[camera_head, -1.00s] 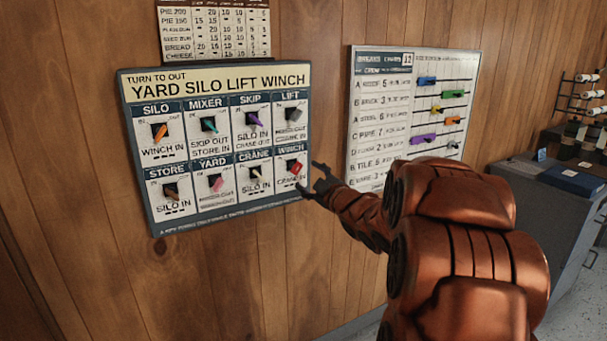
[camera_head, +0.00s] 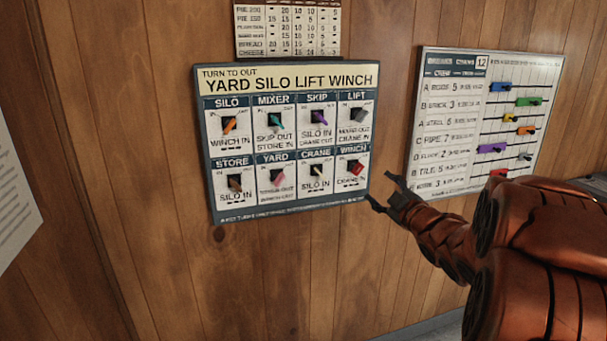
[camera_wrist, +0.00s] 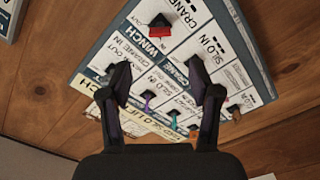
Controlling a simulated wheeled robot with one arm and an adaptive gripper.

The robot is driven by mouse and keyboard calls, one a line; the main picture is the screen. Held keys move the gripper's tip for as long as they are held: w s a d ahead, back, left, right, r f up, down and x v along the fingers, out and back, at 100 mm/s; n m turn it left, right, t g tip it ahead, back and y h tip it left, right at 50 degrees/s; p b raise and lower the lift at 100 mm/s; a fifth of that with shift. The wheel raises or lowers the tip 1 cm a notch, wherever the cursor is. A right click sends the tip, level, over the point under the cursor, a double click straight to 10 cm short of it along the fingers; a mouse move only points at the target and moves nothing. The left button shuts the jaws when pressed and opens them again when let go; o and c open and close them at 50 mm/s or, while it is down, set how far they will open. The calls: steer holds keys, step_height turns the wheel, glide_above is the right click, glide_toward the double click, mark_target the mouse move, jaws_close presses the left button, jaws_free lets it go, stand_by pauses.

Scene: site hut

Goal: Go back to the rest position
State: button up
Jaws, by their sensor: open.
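My gripper (camera_head: 382,193) is open and empty. In the head view it is in front of the wall, just right of the lower right corner of the switch panel (camera_head: 290,207). The panel is headed "Yard Silo Lift Winch" and has two rows of coloured knobs. The red winch knob (camera_head: 356,169) is the closest knob to my gripper, which stands apart from it. In the wrist view my gripper (camera_wrist: 168,85) shows both fingers spread, with the panel beyond them. The red knob also shows there (camera_wrist: 160,27), above the fingers.
A crew board (camera_head: 435,190) with coloured sliders hangs to the right, behind my arm. A price chart (camera_head: 288,28) hangs above the panel. A white sheet (camera_head: 15,200) is on the wall at far left. The wood wall below the panel is bare.

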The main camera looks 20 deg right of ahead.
stand_by(0.3)
steer(key=s+a+f+m+g+h, duration=0.1)
steer(key=s+a+f+m+g, duration=0.7)
steer(key=s+a+f+g, duration=0.75)
steer(key=s+a+f+g+y, duration=0.1)
steer(key=s+a+g, duration=0.2)
steer(key=s+a, duration=0.5)
steer(key=s+a+f+g+y, duration=0.2)
steer(key=s+a, duration=0.2)
steer(key=s, duration=0.8)
steer(key=s+p+v, duration=0.3)
steer(key=p+v, duration=1)
steer(key=v, duration=0.1)
steer(key=shift+r+m+t, duration=0.35)
steer(key=shift+m, duration=0.05)
steer(key=shift+w+a, duration=0.1)
steer(key=shift+w, duration=0.05)
